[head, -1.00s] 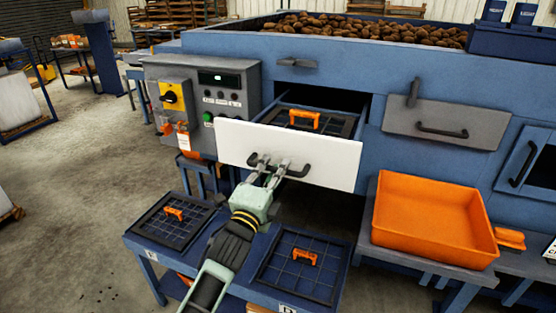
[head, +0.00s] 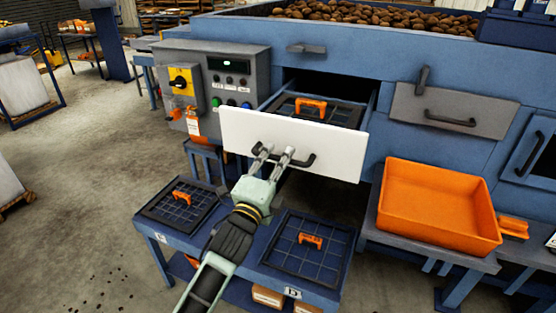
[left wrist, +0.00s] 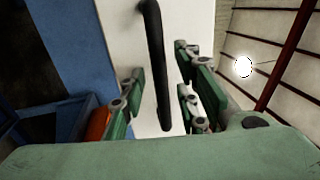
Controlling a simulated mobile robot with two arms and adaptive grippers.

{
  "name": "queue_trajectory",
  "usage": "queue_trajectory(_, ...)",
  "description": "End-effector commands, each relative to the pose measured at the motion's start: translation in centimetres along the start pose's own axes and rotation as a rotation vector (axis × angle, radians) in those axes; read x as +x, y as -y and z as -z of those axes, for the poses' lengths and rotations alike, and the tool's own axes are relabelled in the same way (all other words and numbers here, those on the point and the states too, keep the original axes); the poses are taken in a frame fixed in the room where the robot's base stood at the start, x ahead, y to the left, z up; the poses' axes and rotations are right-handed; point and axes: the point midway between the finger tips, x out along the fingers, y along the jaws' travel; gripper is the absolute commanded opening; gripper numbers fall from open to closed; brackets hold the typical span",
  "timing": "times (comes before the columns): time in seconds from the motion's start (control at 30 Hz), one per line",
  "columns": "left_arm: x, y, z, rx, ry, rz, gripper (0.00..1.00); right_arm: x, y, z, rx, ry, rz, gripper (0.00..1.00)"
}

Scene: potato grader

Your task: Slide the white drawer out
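The white drawer (head: 240,134) stands pulled out of the blue grader in the head view. A dark screen with an orange handle (head: 311,106) lies inside it. Its black bar handle (head: 304,163) is on the front panel. My left gripper (head: 274,152) is at the left part of this handle, with its fingers spread. In the left wrist view the black handle (left wrist: 155,60) runs between the open fingers of the left gripper (left wrist: 160,105), with gaps at both sides. The white front (left wrist: 121,40) is behind it. My right gripper is in neither view.
Below, a blue stand (head: 245,262) holds two dark screens (head: 181,203) (head: 306,247) with orange handles. An orange tub (head: 430,230) is at the right. A grey control box (head: 222,85) is left of the drawer.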

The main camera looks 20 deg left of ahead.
Motion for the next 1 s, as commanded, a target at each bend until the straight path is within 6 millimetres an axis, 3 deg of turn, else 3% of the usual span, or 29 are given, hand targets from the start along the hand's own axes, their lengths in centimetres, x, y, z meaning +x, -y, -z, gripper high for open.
queue_trajectory(0.37, -0.6, 0.2, 0.0, 0.0, 0.0, 0.004, 0.31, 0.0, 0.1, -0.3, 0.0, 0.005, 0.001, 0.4)
queue_trajectory(0.8, -8.6, 0.0, 0.0, 0.0, 0.001, 0.0, 0.31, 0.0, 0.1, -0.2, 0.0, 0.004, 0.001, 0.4)
queue_trajectory(1.0, -11.1, 0.1, -0.1, 0.0, 0.001, 0.001, 0.31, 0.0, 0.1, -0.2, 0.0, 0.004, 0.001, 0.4)
